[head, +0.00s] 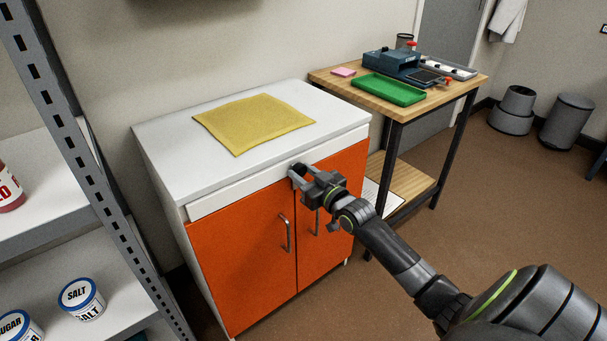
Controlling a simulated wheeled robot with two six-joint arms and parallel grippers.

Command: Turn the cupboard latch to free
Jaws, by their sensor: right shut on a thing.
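The cupboard (240,255) has two orange doors, a white top and a white rail above the doors. My right gripper (296,172) is at the upper middle of the front, where the two doors meet below the white rail. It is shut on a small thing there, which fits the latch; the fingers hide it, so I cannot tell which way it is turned. Both doors look closed. The left door's metal handle (285,233) is in clear view; the right door's handle (317,222) is partly behind my gripper. My left gripper is not in view.
A yellow cloth (254,123) lies on the cupboard top. A wooden bench (335,80) with a green tray (388,90) and a blue device (392,63) stands at the right. A metal shelf with a salt tub (81,299) is at the left. Floor before the cupboard is clear.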

